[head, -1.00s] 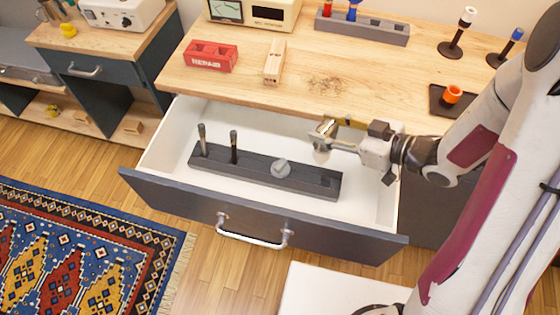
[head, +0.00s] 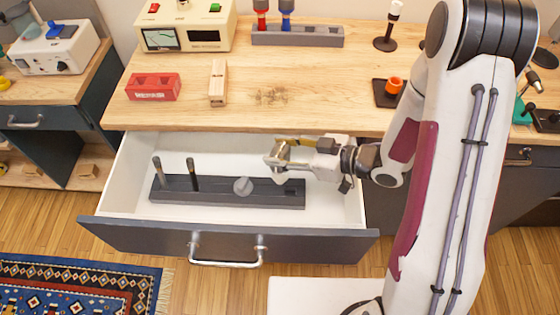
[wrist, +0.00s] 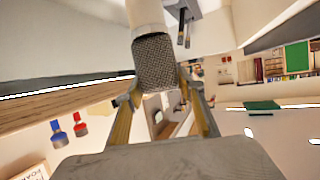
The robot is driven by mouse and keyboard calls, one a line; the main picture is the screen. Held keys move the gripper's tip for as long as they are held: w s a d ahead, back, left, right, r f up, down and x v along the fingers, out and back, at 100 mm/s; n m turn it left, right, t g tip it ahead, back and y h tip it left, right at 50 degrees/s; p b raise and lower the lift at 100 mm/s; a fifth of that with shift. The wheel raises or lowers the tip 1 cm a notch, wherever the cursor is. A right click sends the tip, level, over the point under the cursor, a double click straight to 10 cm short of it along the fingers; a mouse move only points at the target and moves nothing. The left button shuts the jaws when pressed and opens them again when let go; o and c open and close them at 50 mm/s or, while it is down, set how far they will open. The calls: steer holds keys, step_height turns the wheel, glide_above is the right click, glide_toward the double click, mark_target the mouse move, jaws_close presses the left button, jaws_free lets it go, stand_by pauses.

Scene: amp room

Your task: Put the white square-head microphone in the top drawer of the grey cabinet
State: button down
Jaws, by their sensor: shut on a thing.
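The grey cabinet's top drawer (head: 228,241) is pulled open below the wooden worktop. Its inside is white and holds a long dark rack (head: 220,200). My gripper (head: 278,154) is over the right half of the drawer, above the rack and apart from it. In the wrist view the white square-head microphone (wrist: 155,62) shows a grey mesh head and a white body. The head sits at the fingertips (wrist: 158,92), which are shut on it. In the head view the gripper hides most of the microphone.
Two dark upright microphones (head: 193,174) and a grey round-topped piece (head: 243,186) stand in the rack. The worktop (head: 300,95) overhangs the drawer's back. The rack's right end is bare.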

steer(key=shift+f, duration=0.55)
steer(key=shift+f, duration=2.45)
steer(key=c, duration=1.3)
jaws_free()
steer(key=shift+r, duration=0.15)
